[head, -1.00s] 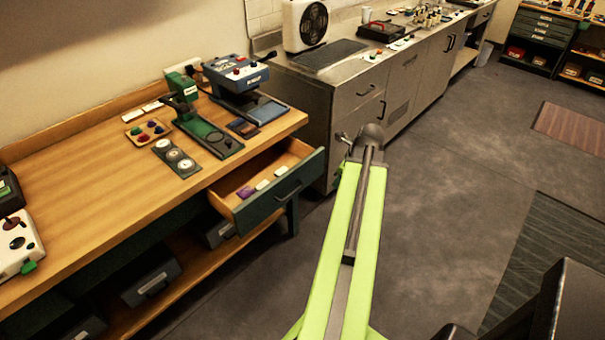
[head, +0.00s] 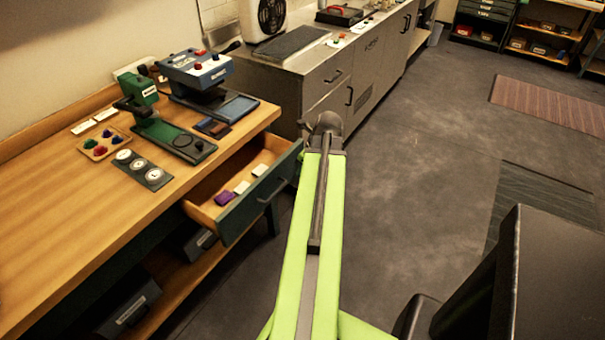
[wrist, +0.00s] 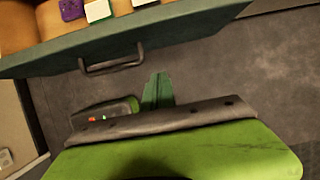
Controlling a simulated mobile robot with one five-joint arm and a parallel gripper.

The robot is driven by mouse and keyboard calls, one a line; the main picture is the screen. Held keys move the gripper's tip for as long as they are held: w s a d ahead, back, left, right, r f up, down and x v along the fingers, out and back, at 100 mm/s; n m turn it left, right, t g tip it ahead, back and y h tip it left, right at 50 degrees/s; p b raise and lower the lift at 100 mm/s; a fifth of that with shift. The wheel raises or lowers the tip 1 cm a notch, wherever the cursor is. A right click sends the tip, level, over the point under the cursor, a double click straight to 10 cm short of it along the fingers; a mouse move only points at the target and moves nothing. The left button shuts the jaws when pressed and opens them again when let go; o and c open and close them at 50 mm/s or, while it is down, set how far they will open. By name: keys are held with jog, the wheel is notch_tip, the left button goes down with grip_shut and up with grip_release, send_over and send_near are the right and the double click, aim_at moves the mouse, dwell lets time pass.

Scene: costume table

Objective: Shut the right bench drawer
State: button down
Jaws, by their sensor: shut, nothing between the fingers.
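The right bench drawer (head: 238,212) stands pulled open from the wooden workbench, with a dark green front and a dark bar handle (head: 273,190). In the wrist view the drawer front (wrist: 190,28) crosses the top, with its handle (wrist: 112,64) below it. Inside lie a purple block (head: 224,198) and two pale ones. My gripper (wrist: 158,90) is shut and empty, its green tip on the outer side of the drawer front, to the right of the handle. A gap shows between tip and front. In the head view my arm's end hides most of the gripper.
The wooden workbench (head: 60,220) carries a green press (head: 145,105), a blue device (head: 197,70) and a tray of coloured pieces (head: 101,143). A dark bin (head: 130,305) sits on the shelf below. Steel cabinets (head: 335,90) stand beyond the drawer. The floor (head: 420,150) to the right is clear.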

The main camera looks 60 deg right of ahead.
aim_at(289, 173)
jog(key=shift+w+d+f+b, duration=0.1)
jog(key=shift+w+f+b, duration=0.35)
jog(key=shift+w+f, duration=0.4)
jog(key=shift+w+d+f+b, duration=0.1)
jog(key=shift+w+f+b, duration=0.45)
jog(key=shift+w, duration=0.45)
jog(key=shift+w+d+f+b, duration=0.1)
jog(key=shift+w+f+b, duration=0.25)
jog(key=shift+w+f, duration=0.55)
jog(key=shift+a+r, duration=0.1)
